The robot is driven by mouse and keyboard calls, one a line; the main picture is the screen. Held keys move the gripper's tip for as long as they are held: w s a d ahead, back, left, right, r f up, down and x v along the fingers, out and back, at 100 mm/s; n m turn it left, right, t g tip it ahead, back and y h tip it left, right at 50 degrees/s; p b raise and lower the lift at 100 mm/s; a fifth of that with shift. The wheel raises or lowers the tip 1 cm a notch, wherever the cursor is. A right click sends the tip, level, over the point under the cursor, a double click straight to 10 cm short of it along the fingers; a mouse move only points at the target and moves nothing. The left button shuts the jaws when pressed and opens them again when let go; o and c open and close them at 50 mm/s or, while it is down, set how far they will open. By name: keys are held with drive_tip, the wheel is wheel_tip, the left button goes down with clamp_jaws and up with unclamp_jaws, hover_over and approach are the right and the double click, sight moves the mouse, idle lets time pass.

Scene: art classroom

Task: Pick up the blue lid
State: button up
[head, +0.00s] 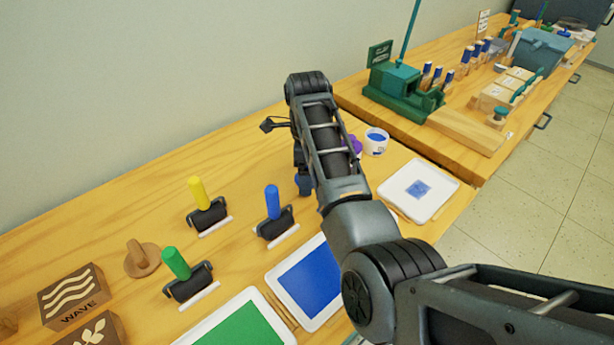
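My arm reaches over the table, and my gripper (302,172) points down at its far end, mostly hidden behind my own forearm. Its fingers are too small and covered to tell whether they are open or shut. A small dark blue object (305,185), possibly the blue lid, shows right at the gripper's lower end. I cannot tell whether the gripper touches or holds it. An open white jar with blue inside (376,141) stands to the right of my arm. A purple item (356,145) is partly hidden by the arm beside the jar.
Rollers with yellow (200,194), blue (272,202) and green (176,263) handles lie left of my arm. Blue (307,284) and green (242,327) paint trays are in front. A white tray (440,192) lies right. A green press (395,88) stands behind on another table.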

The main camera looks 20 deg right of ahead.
drive_tip(key=c, duration=1.1)
drive_tip(key=shift+r, duration=0.1)
